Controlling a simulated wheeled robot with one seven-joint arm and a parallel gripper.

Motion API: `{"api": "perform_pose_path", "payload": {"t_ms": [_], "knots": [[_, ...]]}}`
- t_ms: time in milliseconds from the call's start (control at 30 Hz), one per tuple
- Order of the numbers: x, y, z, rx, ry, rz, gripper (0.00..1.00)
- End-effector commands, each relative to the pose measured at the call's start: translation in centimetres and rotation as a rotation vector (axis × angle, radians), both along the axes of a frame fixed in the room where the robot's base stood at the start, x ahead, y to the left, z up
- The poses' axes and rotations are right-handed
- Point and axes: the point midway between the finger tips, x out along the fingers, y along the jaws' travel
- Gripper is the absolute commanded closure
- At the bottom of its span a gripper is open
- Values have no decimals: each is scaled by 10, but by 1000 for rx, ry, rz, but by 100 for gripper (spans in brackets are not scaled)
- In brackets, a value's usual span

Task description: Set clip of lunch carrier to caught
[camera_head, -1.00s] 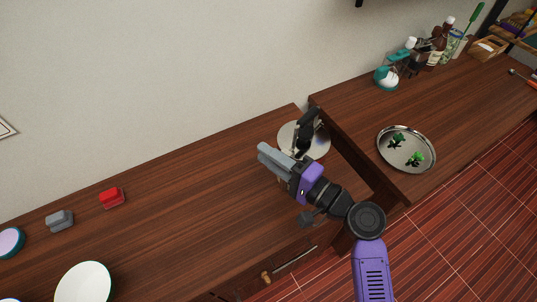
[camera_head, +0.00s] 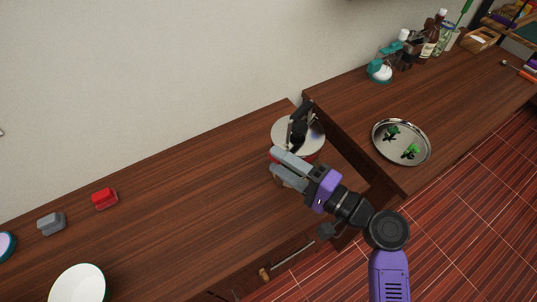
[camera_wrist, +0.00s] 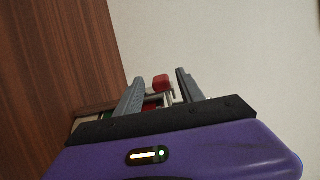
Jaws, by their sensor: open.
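The lunch carrier (camera_head: 282,131) stands at the right end of the lower counter, by the step to the higher one. It has a round pale lid, a dark upright handle and a red band below the lid. My gripper (camera_head: 275,161) is at its near left side in the head view and hides part of its body. In the wrist view my gripper (camera_wrist: 160,92) is open, its two grey fingers apart. A red block-like part (camera_wrist: 161,82) with pale bars below it shows between them; it may be the clip. I cannot tell its state or whether a finger touches it.
A red block (camera_head: 104,198), a grey block (camera_head: 51,223) and a white bowl (camera_head: 78,287) are on the left of the lower counter. A metal tray (camera_head: 385,153) with green items and several bottles (camera_head: 430,42) are on the higher counter. The counter's middle is clear.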

Motion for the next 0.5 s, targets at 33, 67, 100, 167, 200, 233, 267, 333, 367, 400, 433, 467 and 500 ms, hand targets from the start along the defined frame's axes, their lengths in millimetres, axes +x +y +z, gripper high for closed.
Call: {"api": "perform_pose_path", "payload": {"t_ms": [33, 67, 100, 167, 200, 233, 267, 333, 367, 400, 433, 467, 500], "knots": [[-4, -8, -1, 1, -1, -4, 55], [-6, -10, -1, 1, 1, -3, 55], [-9, -14, -1, 1, 1, -2, 55], [-12, -18, 0, 1, 0, -2, 55], [-13, -20, 0, 1, 0, -1, 55], [-14, -21, 0, 1, 0, -1, 55], [-15, -21, 0, 1, 0, -1, 55], [-15, -22, 0, 1, 0, -1, 55], [-15, -22, 0, 1, 0, -1, 55], [-15, -22, 0, 1, 0, -1, 55], [-15, -22, 0, 1, 0, -1, 55], [-15, -22, 0, 1, 0, -1, 55], [-15, -22, 0, 1, 0, -1, 55]]}}
